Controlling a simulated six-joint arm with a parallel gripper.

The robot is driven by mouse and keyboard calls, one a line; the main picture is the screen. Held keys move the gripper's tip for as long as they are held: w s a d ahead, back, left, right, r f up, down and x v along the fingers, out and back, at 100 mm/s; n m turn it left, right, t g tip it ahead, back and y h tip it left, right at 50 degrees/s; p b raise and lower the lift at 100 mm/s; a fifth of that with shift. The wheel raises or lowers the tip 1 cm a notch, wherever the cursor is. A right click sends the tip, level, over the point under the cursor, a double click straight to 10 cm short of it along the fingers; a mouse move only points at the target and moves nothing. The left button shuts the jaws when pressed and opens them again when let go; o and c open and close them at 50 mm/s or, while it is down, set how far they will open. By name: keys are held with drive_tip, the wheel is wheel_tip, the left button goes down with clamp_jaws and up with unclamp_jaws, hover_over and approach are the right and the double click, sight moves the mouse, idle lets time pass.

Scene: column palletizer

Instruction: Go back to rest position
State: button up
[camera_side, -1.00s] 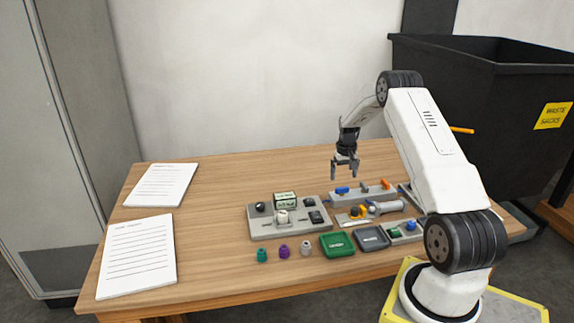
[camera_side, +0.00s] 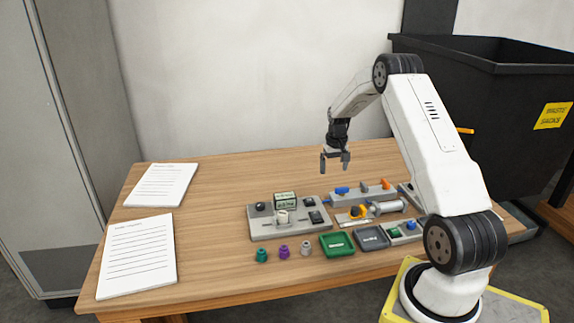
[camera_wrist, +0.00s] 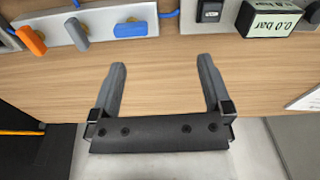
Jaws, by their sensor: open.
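My gripper (camera_side: 335,168) is in the air above the back part of the wooden table (camera_side: 225,185), behind the panels. In the wrist view my gripper (camera_wrist: 164,75) has its two dark fingers spread apart with only bare wood between them. It is open and touches nothing.
A grey panel with a small display box (camera_side: 285,199) stands mid-table; the display (camera_wrist: 277,18) reads 0.0 bar. A valve panel (camera_side: 362,198) has blue, grey and orange handles. Green (camera_side: 337,244) and grey (camera_side: 371,238) trays and small coloured knobs lie in front. Papers (camera_side: 137,256) lie left; a black bin (camera_side: 500,110) stands right.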

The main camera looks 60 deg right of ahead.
drive_tip(key=w+a+r+n+t, duration=0.1)
drive_tip(key=a+r+n, duration=0.15)
drive_tip(key=a, duration=0.85)
drive_tip(key=w+a+r+n, duration=0.1)
drive_tip(key=a+r+n, duration=0.15)
drive_tip(key=a, duration=0.85)
drive_tip(key=s+a+n, duration=0.1)
drive_tip(key=s+a, duration=0.5)
drive_tip(key=a, duration=0.3)
drive_tip(key=s+a+r+n+t, duration=0.1)
drive_tip(key=s+a+n, duration=0.1)
drive_tip(key=s+a, duration=0.4)
drive_tip(key=a, duration=0.2)
drive_tip(key=shift+s+a+r, duration=0.2)
drive_tip(key=shift+a+r, duration=0.1)
drive_tip(key=shift+a, duration=0.1)
